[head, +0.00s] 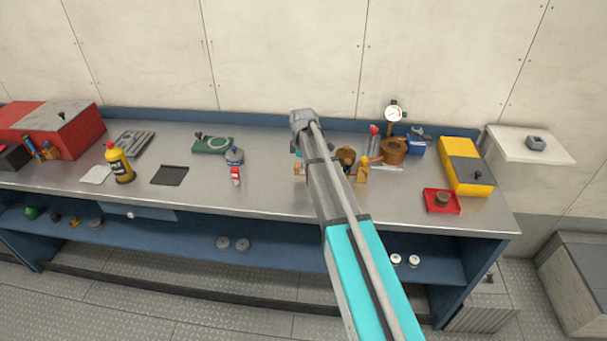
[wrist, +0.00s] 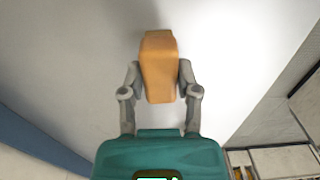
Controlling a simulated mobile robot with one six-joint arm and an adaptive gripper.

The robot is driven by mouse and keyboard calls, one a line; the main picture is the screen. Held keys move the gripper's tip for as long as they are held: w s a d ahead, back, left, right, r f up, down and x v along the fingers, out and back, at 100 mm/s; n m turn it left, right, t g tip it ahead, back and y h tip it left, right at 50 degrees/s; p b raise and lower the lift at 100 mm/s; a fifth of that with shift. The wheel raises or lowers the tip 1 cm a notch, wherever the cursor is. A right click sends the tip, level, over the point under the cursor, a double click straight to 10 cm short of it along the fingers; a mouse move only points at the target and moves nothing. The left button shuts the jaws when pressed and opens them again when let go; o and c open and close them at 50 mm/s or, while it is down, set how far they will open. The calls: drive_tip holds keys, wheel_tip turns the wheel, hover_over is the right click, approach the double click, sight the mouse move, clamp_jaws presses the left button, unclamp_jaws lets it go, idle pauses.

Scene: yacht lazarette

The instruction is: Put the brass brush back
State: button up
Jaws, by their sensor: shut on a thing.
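My gripper (wrist: 160,80) is shut on an orange-tan block in the wrist view, with one finger on each side. The block (wrist: 159,60) looks like the body of the brass brush, but no bristles show. Grey bench top lies behind it; I cannot tell whether it touches. In the head view my arm crosses the middle of the bench (head: 270,190) and hides most of the gripper. Small orange-tan parts show on both sides of the arm; I cannot tell which belong to the held block.
Right of my arm stand a gauge (head: 393,114), a copper-brown ring (head: 393,151), a yellow case (head: 458,152) and a red tray (head: 430,208). Left are a green case (head: 213,146), a small red-and-white bottle (head: 235,176), a dark mat (head: 170,176) and a yellow bottle (head: 119,165). The front middle is clear.

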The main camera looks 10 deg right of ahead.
drive_tip(key=shift+f+b, duration=0.7)
drive_tip(key=shift+f, duration=0.4)
drive_tip(key=shift+f, duration=0.1)
drive_tip(key=o, duration=1)
wheel_tip(320, 180, up, 12)
drive_tip(key=p, duration=1.2)
